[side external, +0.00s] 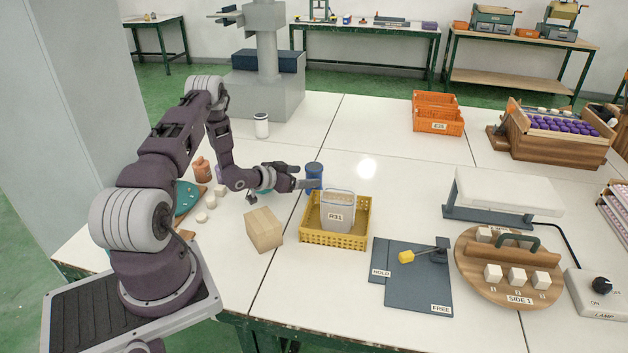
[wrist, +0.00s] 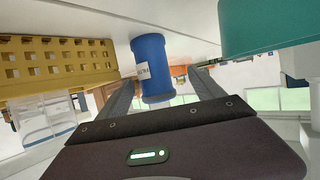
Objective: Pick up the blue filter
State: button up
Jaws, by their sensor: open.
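The blue filter (side external: 315,172) is a blue cylinder standing on the white table, just behind the yellow basket. In the wrist view, the blue filter (wrist: 151,65) shows a white label and lies between the two fingers. My gripper (side external: 308,183) is open and level with the filter, with a finger in front of it in the side view. In the wrist view, my gripper (wrist: 162,88) has a finger on each side of the filter, with no clear grip on it. The label's text is too small to read surely.
The yellow basket (side external: 352,244) holds a grey container (side external: 337,222) marked R31, close to my gripper. A wooden block (side external: 264,230) sits left of the basket. A white canister (side external: 261,126) stands behind my arm. The table behind the filter is clear toward the orange crates (side external: 436,122).

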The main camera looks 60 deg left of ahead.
aim_at(320, 174)
jog(key=x, duration=0.4)
jog(key=r+x, duration=0.1)
jog(key=x, duration=0.1)
jog(key=shift+w+d+f, duration=0.2)
jog(key=shift+w+d, duration=0.1)
jog(key=shift+w, duration=0.3)
jog(key=c, duration=1.6)
